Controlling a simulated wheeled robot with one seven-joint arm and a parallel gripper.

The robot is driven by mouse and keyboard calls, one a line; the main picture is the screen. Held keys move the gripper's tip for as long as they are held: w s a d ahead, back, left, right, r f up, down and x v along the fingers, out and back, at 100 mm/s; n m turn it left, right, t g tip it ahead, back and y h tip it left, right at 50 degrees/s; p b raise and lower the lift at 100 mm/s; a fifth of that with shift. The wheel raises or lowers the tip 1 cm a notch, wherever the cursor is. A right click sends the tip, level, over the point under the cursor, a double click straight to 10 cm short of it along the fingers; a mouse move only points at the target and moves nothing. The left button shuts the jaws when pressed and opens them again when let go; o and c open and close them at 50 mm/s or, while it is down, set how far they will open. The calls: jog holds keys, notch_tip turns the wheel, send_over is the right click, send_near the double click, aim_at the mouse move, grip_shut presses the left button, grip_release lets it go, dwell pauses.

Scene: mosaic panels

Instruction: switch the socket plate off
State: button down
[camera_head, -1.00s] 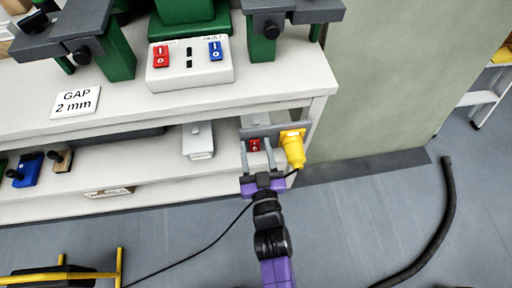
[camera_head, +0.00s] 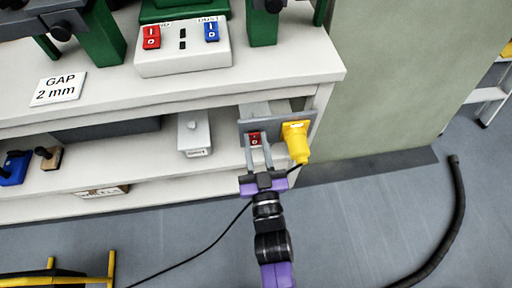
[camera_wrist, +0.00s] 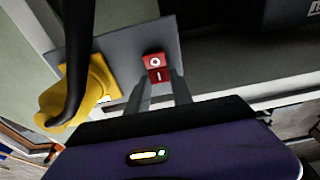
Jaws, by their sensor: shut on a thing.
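The grey socket plate (camera_head: 305,119) is at the right end of the bench's lower shelf; it also shows in the wrist view (camera_wrist: 112,48). Its red rocker switch (camera_head: 255,138) carries white marks, and in the wrist view the red rocker (camera_wrist: 156,67) shows a circle above a bar. A yellow plug (camera_head: 296,143) sits in the plate right of the rocker, with a black cable. My gripper (camera_head: 257,146) reaches up from below, its two grey fingers shut on the red rocker switch, one on each side. In the wrist view the fingertips partly cover the rocker's lower edges.
A white box (camera_head: 194,135) stands on the shelf left of the plate. The bench top (camera_head: 285,62) overhangs above, with a white switch box (camera_head: 184,60) on it. A black cable runs over the floor at left; a dark hose (camera_head: 452,215) lies at right.

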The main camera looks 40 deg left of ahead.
jog(key=shift+f+t+y+b, duration=0.3)
jog(key=shift+f+b, duration=0.15)
jog(key=shift+b, duration=0.65)
jog(key=t+y+b, duration=0.1)
jog(key=b, duration=0.4)
jog(key=shift+d+f, duration=0.1)
jog(key=shift+f, duration=0.05)
jog(key=shift+y+b, duration=0.4)
jog(key=shift+b, duration=0.2)
jog(key=shift+s+r+t+b, duration=0.1)
jog(key=shift+r+t+b, duration=0.1)
jog(key=shift+t+b, duration=0.15)
jog(key=c, duration=1.1)
grip_release()
jog(key=shift+d, duration=0.15)
